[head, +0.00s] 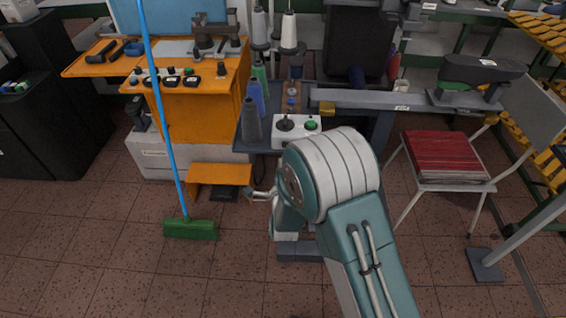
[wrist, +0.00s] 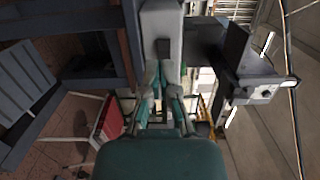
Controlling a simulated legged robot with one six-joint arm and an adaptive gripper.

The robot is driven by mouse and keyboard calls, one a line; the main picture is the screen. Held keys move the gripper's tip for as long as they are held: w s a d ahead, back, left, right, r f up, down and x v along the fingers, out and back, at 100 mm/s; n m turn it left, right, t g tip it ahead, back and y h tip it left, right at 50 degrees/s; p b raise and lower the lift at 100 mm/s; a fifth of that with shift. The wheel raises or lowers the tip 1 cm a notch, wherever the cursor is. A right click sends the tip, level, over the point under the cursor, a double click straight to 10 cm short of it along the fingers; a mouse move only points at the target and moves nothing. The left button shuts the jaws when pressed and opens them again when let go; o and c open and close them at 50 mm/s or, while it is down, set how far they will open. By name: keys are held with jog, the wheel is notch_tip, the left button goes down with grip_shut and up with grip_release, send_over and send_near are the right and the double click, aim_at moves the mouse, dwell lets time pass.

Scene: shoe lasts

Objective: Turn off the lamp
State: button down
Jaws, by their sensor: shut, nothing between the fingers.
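My gripper (wrist: 166,70) shows in the wrist view with its teal fingers pointing up the picture. It is shut and empty. A pale grey housing with a dark slot (wrist: 163,48) lies just beyond the fingertips; I cannot tell whether they touch. A dark box with a grey face and a small round knob (wrist: 265,93) is to the right of the fingers. I cannot pick out the lamp for sure in either view. A white control box (head: 290,138) with a black knob and green button stands just beyond my arm.
A long grey beam (head: 365,98) runs beyond my arm. Tiled floor is free at front left.

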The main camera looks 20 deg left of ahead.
jog(key=s, duration=0.8)
jog(key=shift+s+d, duration=0.15)
jog(key=shift+d, duration=0.3)
jog(key=w+d+r+n+g+h, duration=0.1)
jog(key=w+d+r+n+g, duration=0.15)
jog(key=d+r, duration=0.55)
jog(key=w+d+r+n+g+h, duration=0.1)
jog(key=d+r+n+g+h, duration=0.2)
jog(key=d+r, duration=0.45)
jog(key=s+d+r+n+g+h, duration=0.1)
jog(key=s+d+r+n+g, duration=0.1)
jog(key=s+d, duration=0.7)
jog(key=s+d+r+n+g+h, duration=0.1)
jog(key=s+d+r+n+g, duration=0.2)
jog(key=s+d+n, duration=0.3)
jog(key=s+d+r, duration=0.1)
jog(key=s+d, duration=0.3)
jog(key=s, duration=0.2)
jog(key=shift+d+r+h, duration=0.2)
jog(key=shift+h, duration=0.2)
jog(key=shift+g, duration=0.25)
